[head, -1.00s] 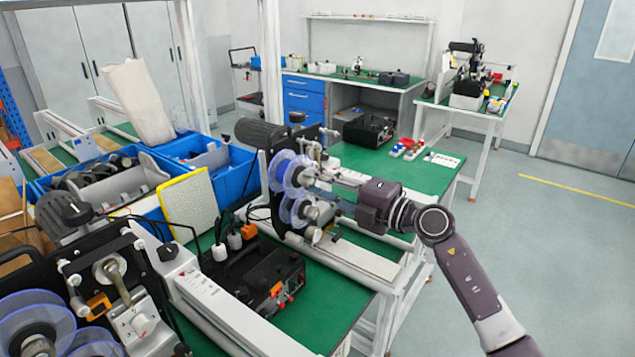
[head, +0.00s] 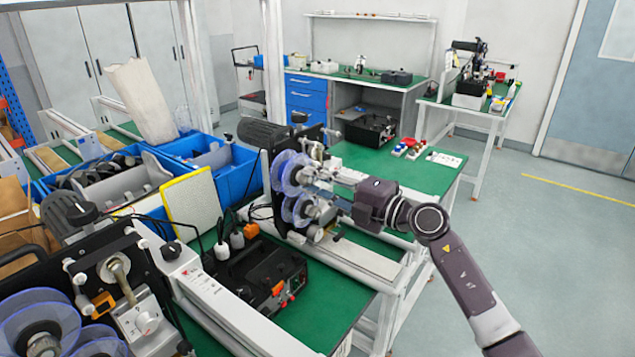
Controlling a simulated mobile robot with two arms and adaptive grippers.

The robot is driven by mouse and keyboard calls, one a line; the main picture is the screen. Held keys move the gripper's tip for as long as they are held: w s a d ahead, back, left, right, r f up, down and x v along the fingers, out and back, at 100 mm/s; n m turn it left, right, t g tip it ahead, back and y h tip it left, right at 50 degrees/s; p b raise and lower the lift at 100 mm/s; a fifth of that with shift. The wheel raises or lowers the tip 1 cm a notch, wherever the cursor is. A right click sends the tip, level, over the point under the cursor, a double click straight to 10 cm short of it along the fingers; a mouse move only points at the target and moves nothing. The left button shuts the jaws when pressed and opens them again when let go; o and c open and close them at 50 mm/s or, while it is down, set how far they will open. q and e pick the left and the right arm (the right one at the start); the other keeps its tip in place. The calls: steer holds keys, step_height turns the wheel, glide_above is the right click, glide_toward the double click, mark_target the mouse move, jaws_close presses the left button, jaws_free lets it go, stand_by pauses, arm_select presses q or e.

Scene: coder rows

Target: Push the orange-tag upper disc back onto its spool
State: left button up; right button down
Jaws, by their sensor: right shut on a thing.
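On the middle coder machine, a clear blue-rimmed upper disc (head: 288,173) stands above a similar lower disc (head: 300,208). My right gripper (head: 318,193) reaches in from the right, its dark fingers at the right edge of the upper disc, just above the lower one. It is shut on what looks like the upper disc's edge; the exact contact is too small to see. The spool behind the upper disc is mostly hidden, and I cannot tell how wide the gap is. An orange tag (head: 103,304) shows on the near-left machine. My left gripper is out of view.
The near-left machine has its own clear discs (head: 38,330). A black box (head: 262,275) with red knobs sits on the green bench. Blue bins (head: 235,170) and a yellow-edged panel (head: 193,205) stand left of the middle coder. Floor to the right is clear.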

steer(key=shift+r, duration=0.15)
steer(key=c, duration=1.8)
jaws_free()
steer(key=shift+c, duration=0.2)
steer(key=o, duration=0.3)
steer(key=shift+w+a, duration=0.15)
steer(key=shift+a, duration=0.05)
